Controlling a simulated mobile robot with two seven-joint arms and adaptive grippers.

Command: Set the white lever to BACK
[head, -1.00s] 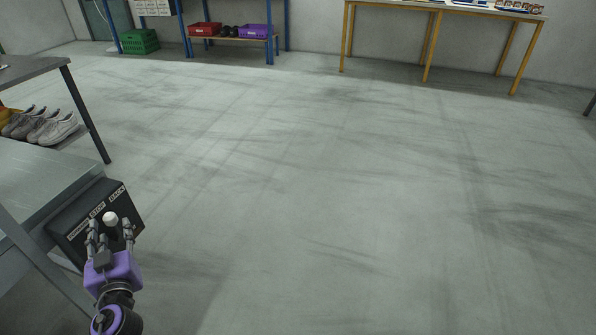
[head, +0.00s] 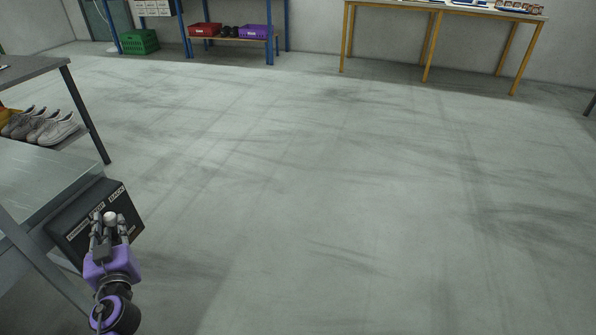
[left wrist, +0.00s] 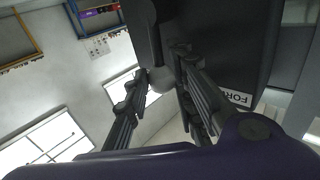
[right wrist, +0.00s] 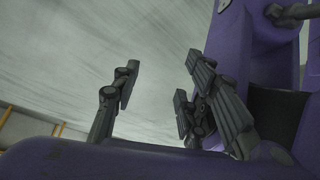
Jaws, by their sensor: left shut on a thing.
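The white lever's round knob (head: 110,216) stands on the face of a dark control box (head: 126,212) at the lower left of the head view. The box carries FORWARD, STOP and BACK labels in a row, BACK (head: 117,194) at the right end. The knob shows below the labels, near STOP; its exact setting is hard to tell. My left gripper (head: 109,226) is shut on the knob. The left wrist view shows the knob (left wrist: 161,80) between the fingertips, with part of the FORWARD label. My right gripper (right wrist: 158,90) is open and empty, seen only in the right wrist view.
A grey metal bench (head: 40,180) is beside the box. Shoes (head: 45,127) lie on a shelf at the left. Far back are blue shelving with a red bin (head: 205,29) and a wooden-legged table (head: 440,8). The middle floor is clear.

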